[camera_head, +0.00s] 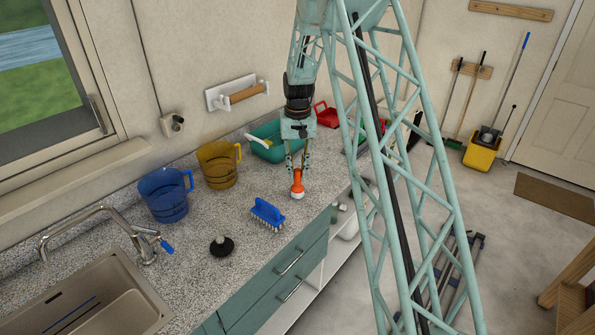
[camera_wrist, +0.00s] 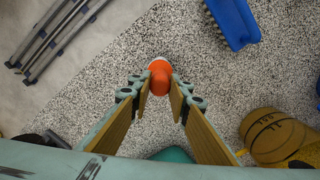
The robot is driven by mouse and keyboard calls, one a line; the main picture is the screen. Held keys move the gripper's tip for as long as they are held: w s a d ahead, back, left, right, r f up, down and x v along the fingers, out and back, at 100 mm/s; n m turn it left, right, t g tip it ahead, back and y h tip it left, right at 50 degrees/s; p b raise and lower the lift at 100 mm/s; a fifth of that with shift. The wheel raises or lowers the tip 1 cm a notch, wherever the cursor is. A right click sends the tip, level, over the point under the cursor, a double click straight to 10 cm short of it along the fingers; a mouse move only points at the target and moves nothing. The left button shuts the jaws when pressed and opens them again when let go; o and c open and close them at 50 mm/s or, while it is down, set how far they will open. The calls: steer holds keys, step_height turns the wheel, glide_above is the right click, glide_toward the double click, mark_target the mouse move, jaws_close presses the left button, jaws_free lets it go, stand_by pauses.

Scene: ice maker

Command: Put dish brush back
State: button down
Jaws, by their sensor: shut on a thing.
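An orange dish brush (camera_head: 297,183) with a white lower end hangs upright below my gripper (camera_head: 298,164), low over the speckled counter near its front edge. I cannot tell whether its white end touches the counter. In the wrist view the orange brush (camera_wrist: 160,78) shows between the fingertips of my gripper (camera_wrist: 159,90), which is shut on it. The fingers hide part of it. A teal bin (camera_head: 266,151) stands behind my gripper against the wall side, with a white-handled item in it.
A blue scrub brush (camera_head: 267,213) lies just left of the orange brush. A black round stopper (camera_head: 221,246), a yellow jug (camera_head: 218,166) and a blue jug (camera_head: 165,194) stand farther left, before the sink (camera_head: 85,300).

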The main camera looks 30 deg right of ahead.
steer(key=shift+f, duration=0.2)
steer(key=c, duration=2.4)
jaws_free()
steer(key=shift+r, duration=0.15)
step_height(320, 180, up, 12)
steer(key=shift+r, duration=0.1)
